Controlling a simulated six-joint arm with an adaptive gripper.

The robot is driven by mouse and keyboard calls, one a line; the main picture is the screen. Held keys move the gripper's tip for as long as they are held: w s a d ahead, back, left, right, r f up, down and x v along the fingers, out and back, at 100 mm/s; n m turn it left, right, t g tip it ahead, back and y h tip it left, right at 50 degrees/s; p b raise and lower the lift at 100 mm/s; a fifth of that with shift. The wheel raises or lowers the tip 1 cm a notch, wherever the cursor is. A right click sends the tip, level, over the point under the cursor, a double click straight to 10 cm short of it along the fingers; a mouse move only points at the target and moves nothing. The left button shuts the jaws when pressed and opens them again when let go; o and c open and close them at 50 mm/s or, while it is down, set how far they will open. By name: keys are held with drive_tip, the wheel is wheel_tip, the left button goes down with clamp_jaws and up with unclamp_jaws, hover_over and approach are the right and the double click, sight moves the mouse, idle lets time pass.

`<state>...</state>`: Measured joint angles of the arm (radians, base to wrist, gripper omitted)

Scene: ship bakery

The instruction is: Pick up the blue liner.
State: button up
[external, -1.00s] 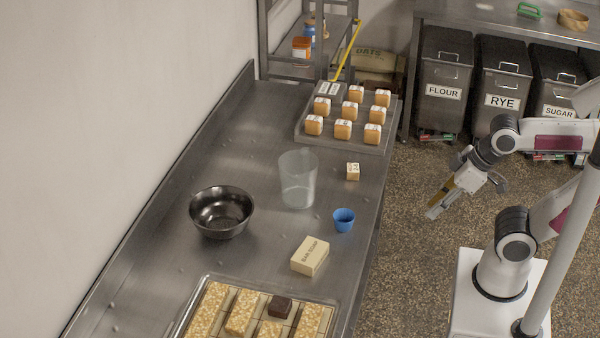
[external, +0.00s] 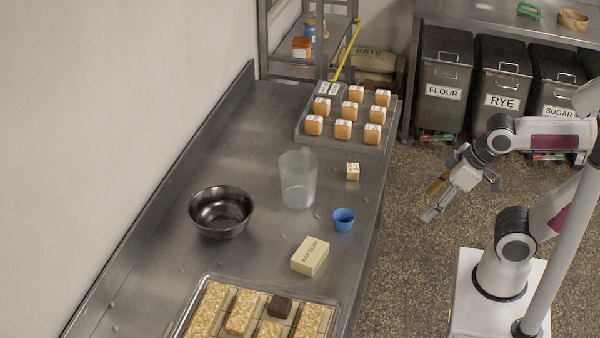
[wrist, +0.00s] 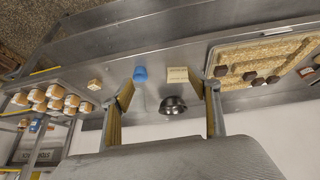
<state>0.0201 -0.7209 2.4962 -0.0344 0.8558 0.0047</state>
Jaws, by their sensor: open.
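The blue liner (external: 344,219) is a small open cup standing upright near the right edge of the steel counter (external: 160,235). It also shows in the wrist view (wrist: 140,74), above and between my fingers. My gripper (external: 430,203) is open and empty, out over the floor to the right of the counter, well apart from the liner. In the wrist view my gripper (wrist: 168,95) shows its two fingers spread wide, with nothing between them touching either one.
A tray of bars (external: 205,279) is in front; a tray of small loaves (external: 303,134) is behind. Counter around the liner is bare.

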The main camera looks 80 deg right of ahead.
drive_tip(key=w+d+f+n+t+h, duration=0.1)
drive_tip(key=w+d+f+n+t, duration=0.15)
drive_tip(key=w+d, duration=0.8)
drive_tip(key=w+d+f+n+t+h, duration=0.15)
drive_tip(key=w+d+f, duration=0.25)
drive_tip(key=w+d, duration=0.65)
drive_tip(key=a+f+n+y, duration=0.1)
drive_tip(key=f+y, duration=0.2)
drive_tip(key=f, duration=0.1)
drive_tip(key=s+a+f+t+y, duration=0.1)
drive_tip(key=a+f+y, duration=0.1)
drive_tip(key=f+y, duration=0.1)
drive_tip(key=s+a+f+n+y, duration=0.1)
drive_tip(key=f+y, duration=0.2)
drive_tip(key=f, duration=0.1)
drive_tip(key=shift+a+f+n+t, duration=0.3)
drive_tip(key=shift+f, duration=0.05)
drive_tip(key=shift+s+a+f+y, duration=0.1)
drive_tip(key=shift+s+a+y, duration=0.3)
drive_tip(key=shift+s+y, duration=0.15)
drive_tip(key=shift+x, duration=1.25)
